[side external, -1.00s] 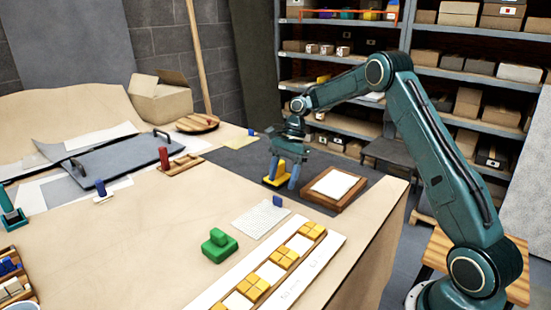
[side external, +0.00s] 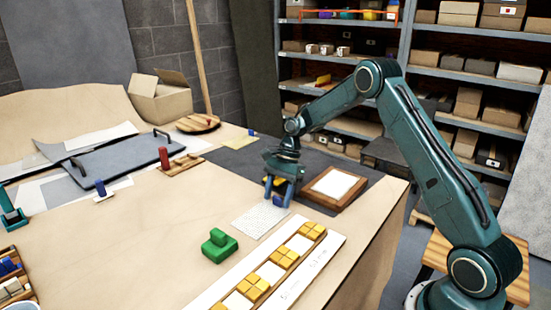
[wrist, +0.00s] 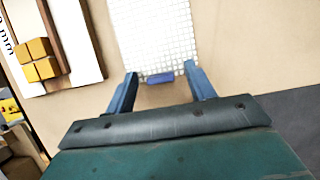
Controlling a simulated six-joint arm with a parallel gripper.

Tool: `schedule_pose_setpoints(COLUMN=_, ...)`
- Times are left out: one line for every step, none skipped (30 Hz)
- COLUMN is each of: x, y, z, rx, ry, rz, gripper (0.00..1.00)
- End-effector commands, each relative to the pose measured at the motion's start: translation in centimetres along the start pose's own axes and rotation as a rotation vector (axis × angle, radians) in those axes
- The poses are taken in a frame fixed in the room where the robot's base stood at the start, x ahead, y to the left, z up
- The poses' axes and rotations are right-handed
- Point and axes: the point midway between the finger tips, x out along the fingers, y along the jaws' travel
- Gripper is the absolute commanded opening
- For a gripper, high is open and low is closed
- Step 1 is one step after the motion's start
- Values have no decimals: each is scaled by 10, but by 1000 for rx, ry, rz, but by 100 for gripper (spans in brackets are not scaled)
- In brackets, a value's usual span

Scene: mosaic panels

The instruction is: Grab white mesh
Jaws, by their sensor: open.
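The white mesh (side external: 261,219) lies flat on the wooden table, a gridded sheet with a small blue tab (wrist: 160,78) at its near edge in the wrist view. The mesh (wrist: 157,30) fills the upper middle of that view. My gripper (side external: 278,201) points down over the right back end of the mesh in the side view. Its blue fingers are open and empty. In the wrist view my gripper (wrist: 161,74) has one finger on either side of the tab. I cannot tell the fingertips' exact height.
A white panel with yellow tiles (side external: 271,272) lies in front of the mesh. A green block (side external: 219,246) stands to its left. A wooden frame with a white sheet (side external: 334,185) is to the right. A yellow object (side external: 279,183) is partly hidden behind my gripper.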

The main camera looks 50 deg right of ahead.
Motion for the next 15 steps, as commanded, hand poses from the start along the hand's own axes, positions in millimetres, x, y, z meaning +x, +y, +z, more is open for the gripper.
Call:
schedule_pose_setpoints(x=0, y=0, z=0, rx=0, ry=0, rz=0, gripper=55)
schedule_pose_setpoints(x=0, y=0, z=0, rx=0, ry=0, rz=0, gripper=55)
schedule_pose_setpoints(x=0, y=0, z=0, rx=0, ry=0, rz=0, gripper=55)
schedule_pose_setpoints(x=0, y=0, z=0, rx=0, ry=0, rz=0, gripper=55)
schedule_pose_setpoints(x=0, y=0, z=0, rx=0, ry=0, rz=0, gripper=55)
schedule_pose_setpoints(x=0, y=0, z=0, rx=0, ry=0, rz=0, gripper=55)
schedule_pose_setpoints(x=0, y=0, z=0, rx=0, ry=0, rz=0, gripper=55)
schedule_pose_setpoints(x=0, y=0, z=0, rx=0, ry=0, rz=0, gripper=55)
schedule_pose_setpoints(x=0, y=0, z=0, rx=0, ry=0, rz=0, gripper=55)
schedule_pose_setpoints(x=0, y=0, z=0, rx=0, ry=0, rz=0, gripper=55)
schedule_pose_setpoints(x=0, y=0, z=0, rx=0, ry=0, rz=0, gripper=55)
schedule_pose_setpoints(x=0, y=0, z=0, rx=0, ry=0, rz=0, gripper=55)
schedule_pose_setpoints(x=0, y=0, z=0, rx=0, ry=0, rz=0, gripper=55)
schedule_pose_setpoints(x=0, y=0, z=0, rx=0, ry=0, rz=0, gripper=49)
schedule_pose_setpoints(x=0, y=0, z=0, rx=0, ry=0, rz=0, gripper=41)
